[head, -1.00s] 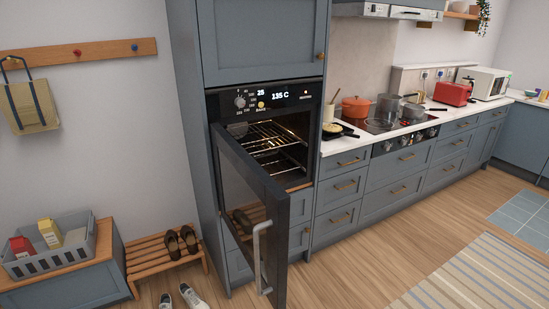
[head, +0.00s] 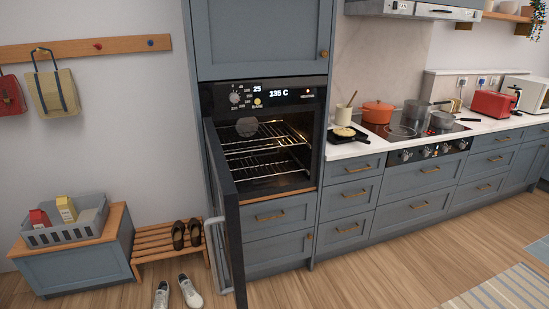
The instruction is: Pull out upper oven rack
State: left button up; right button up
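Inside, the upper oven rack (head: 262,143) is a wire shelf that appears to sit within the cavity. The lower rack (head: 265,168) is below it, also inside. Neither of my grippers is in view.
Left of the open door are a slatted bench (head: 165,245) with brown shoes, white sneakers (head: 190,291) on the floor, and a grey crate (head: 65,235) on a low cabinet. Right is a counter with hob and orange pot (head: 377,112). The floor in front of the drawers is clear.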

aim_at(289, 126)
jog(key=i+l+u, duration=0.1)
jog(key=i+l, duration=0.3)
jog(key=l, duration=0.2)
jog(key=i+l+u, duration=0.25)
jog(key=i, duration=0.45)
jog(key=i+l, duration=0.2)
jog(key=i, duration=0.3)
jog(key=i+l+u, duration=0.15)
jog(key=i, duration=0.4)
jog(key=i+u, duration=0.2)
